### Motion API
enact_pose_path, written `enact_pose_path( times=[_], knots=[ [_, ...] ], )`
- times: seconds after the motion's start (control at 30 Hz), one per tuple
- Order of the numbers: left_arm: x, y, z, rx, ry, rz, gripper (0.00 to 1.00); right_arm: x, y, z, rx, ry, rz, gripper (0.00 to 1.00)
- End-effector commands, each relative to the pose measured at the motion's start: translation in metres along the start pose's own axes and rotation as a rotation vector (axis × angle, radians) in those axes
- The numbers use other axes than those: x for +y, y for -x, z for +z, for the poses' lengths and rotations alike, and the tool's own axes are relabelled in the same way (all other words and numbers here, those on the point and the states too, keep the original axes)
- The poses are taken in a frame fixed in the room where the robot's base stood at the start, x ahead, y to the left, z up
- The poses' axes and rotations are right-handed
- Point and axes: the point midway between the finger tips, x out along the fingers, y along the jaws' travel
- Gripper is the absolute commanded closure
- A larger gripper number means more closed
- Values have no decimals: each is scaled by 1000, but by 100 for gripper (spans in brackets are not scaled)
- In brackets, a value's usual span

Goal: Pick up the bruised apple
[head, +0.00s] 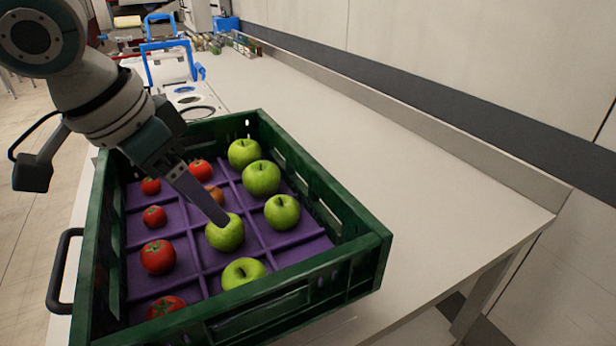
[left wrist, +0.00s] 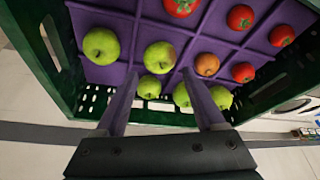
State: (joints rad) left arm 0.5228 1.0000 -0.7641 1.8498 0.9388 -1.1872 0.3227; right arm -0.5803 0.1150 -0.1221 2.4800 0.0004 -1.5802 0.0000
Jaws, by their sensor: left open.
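A green apple with a brownish patch on one side (left wrist: 160,56) lies in a purple compartment of the green crate (head: 310,180). In the head view this apple (head: 226,236) is partly covered by my left gripper (head: 220,215), and the patch is hard to make out. In the left wrist view my left gripper (left wrist: 160,74) is open, with the apple just beyond and between its fingertips. Nothing is held. I cannot tell whether a finger touches the apple. My right gripper is not in view.
Other green apples (head: 282,211) lie close by in the crate. A brownish-orange fruit (left wrist: 207,64) is in the neighbouring compartment. Several red tomatoes (head: 158,257) fill the left side. Crate walls surround the fruit. The pale counter (head: 400,190) on the right is clear.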

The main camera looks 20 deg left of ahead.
Motion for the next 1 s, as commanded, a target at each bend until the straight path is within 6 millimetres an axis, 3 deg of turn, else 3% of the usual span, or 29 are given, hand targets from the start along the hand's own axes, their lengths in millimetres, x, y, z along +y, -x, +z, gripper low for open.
enact_pose_path(
  times=[0.43, 0.73, 1.0],
  knots=[
    [-1, -56, 3, 0, -2, 0, 29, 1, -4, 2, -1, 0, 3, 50],
    [-1, -63, 4, 0, -5, -1, 29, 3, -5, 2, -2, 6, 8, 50],
    [-1, -63, 4, 0, -4, -1, 57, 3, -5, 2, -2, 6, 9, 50]
  ],
)
